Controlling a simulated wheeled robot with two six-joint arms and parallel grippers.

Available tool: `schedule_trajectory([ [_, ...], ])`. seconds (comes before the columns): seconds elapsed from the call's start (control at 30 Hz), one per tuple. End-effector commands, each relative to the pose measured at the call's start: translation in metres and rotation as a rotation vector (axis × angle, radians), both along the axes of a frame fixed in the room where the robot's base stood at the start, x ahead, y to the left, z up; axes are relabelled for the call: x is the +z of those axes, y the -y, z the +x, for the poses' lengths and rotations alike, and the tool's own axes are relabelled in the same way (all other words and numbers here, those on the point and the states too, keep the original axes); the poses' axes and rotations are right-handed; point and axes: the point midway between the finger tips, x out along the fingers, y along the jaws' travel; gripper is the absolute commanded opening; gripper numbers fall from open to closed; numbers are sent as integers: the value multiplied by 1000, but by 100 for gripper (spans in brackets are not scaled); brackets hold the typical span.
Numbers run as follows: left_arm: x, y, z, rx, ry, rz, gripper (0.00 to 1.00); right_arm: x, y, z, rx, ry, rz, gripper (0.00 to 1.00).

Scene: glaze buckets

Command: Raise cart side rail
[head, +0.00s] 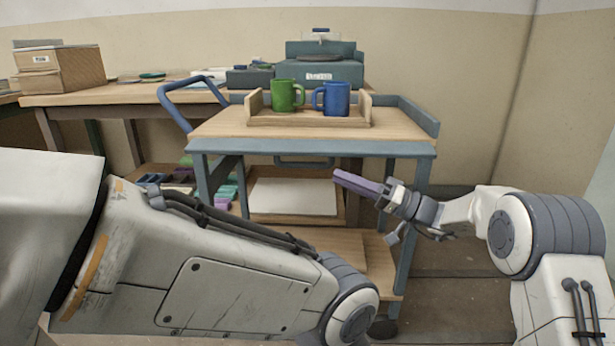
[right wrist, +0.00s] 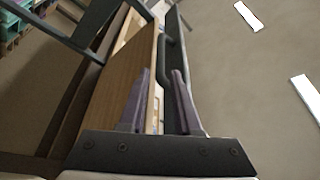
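The cart (head: 225,122) has a wooden top and a blue-grey frame. Its front edge is a blue-grey strip, with a U-shaped blue bar (head: 303,164) hanging below it. I cannot tell whether the bar is the side rail. A raised blue-grey rail (head: 416,116) stands along the right and back of the top. My right gripper (head: 352,184) has purple fingers, in front of the cart below the top, right of the hanging bar. In the right wrist view its two fingers (right wrist: 160,100) are apart, with nothing clearly held between them. My left gripper is out of view.
On the cart, a wooden tray (head: 290,118) holds a green mug (head: 284,96) and a blue mug (head: 334,99). A blue push handle (head: 172,108) juts out at the cart's left. A bench (head: 90,99) stands behind. Floor right of the cart is clear.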

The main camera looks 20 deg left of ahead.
Motion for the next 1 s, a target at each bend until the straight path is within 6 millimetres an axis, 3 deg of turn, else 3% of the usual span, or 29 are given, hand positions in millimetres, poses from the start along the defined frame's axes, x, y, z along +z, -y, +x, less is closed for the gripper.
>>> schedule_trajectory([
  [0.43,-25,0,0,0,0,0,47,19,-76,-2,5,1,-2,32],
  [0.6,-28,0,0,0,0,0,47,24,-88,-2,4,-2,-3,32],
  [0.9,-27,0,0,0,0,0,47,25,-90,-1,3,-2,-3,32],
  [1.0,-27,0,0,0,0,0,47,25,-90,-1,3,-2,-3,0],
])
